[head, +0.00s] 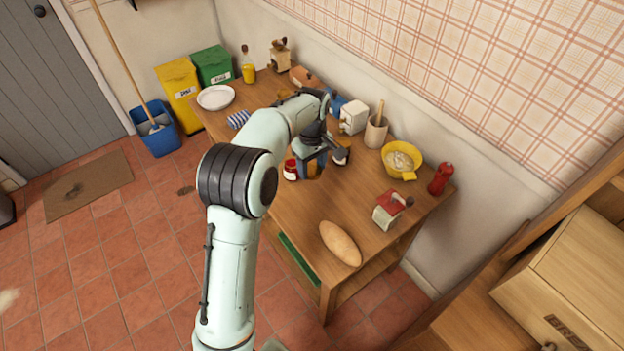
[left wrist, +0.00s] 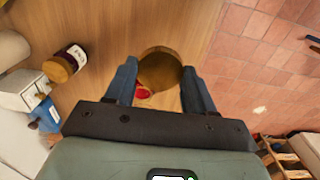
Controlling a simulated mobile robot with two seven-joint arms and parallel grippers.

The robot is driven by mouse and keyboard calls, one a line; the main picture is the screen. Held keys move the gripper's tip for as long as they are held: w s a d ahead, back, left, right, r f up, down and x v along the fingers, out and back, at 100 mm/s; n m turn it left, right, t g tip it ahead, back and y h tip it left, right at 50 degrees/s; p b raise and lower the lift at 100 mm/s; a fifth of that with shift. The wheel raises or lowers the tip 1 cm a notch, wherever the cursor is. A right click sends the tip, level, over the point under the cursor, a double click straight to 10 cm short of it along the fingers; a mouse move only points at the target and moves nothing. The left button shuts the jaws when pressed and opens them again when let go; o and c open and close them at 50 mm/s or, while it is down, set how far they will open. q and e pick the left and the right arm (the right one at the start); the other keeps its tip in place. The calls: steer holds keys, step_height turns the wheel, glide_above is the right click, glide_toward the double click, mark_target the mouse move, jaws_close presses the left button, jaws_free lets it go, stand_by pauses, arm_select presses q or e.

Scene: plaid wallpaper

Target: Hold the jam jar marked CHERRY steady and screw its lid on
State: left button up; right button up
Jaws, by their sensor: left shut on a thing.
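My left gripper (head: 312,168) is over the middle of the table's front part. In the left wrist view its two blue-grey fingers (left wrist: 160,88) are shut on a round amber-brown thing (left wrist: 161,68), seen from above; I cannot tell whether it is a jar or a lid. A red jar with a white label (head: 291,169) stands just left of the gripper in the head view. A bit of red (left wrist: 142,92) shows between the fingers. I cannot read CHERRY on any label. My right gripper is out of view.
On the wooden table (head: 290,215) a bread loaf (head: 340,244) and a red-topped box (head: 388,210) lie in front. A yellow bowl (head: 402,160), utensil crock (head: 376,132), white appliance (head: 353,117) and red bottle (head: 440,178) line the wall side.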

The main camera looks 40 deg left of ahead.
mark_target(312, 170)
arm_select(q)
steer(key=shift+r, duration=1.65)
steer(key=s+d+f+m, duration=0.1)
steer(key=d+f+m, duration=0.3)
steer(key=d+m, duration=0.3)
steer(key=s+d+f+m, duration=0.1)
steer(key=d+f+m, duration=0.4)
steer(key=d, duration=0.6)
steer(key=m, duration=0.2)
steer(key=shift+s+f+m, duration=0.2)
steer(key=shift+s+m, duration=0.05)
steer(key=shift+m, duration=0.15)
steer(key=shift+s, duration=0.1)
